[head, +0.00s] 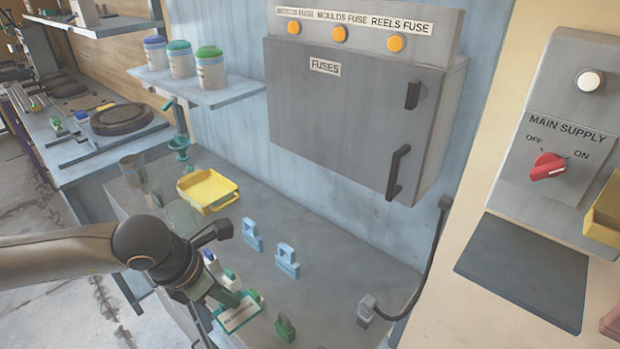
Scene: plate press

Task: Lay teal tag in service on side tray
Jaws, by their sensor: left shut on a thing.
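A flat tag (241,313) with a pale face and a teal-green border is at my left gripper, above the front part of the grey counter. My left gripper (232,299) comes in from the left, points down and is shut on the tag; its fingertips are partly hidden. A yellow tray (232,200) sits at the back left of the counter, beyond my gripper. A dark flat tray or shelf (525,270) lies below the main supply panel at the right. I cannot tell which one is the side tray.
Two light-blue holders (287,262) and a green one (285,328) stand on the counter. A grey fuse cabinet (350,115) hangs above it. A black cable (433,250) runs down to the counter's right. The red main supply knob (547,167) is on the right wall.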

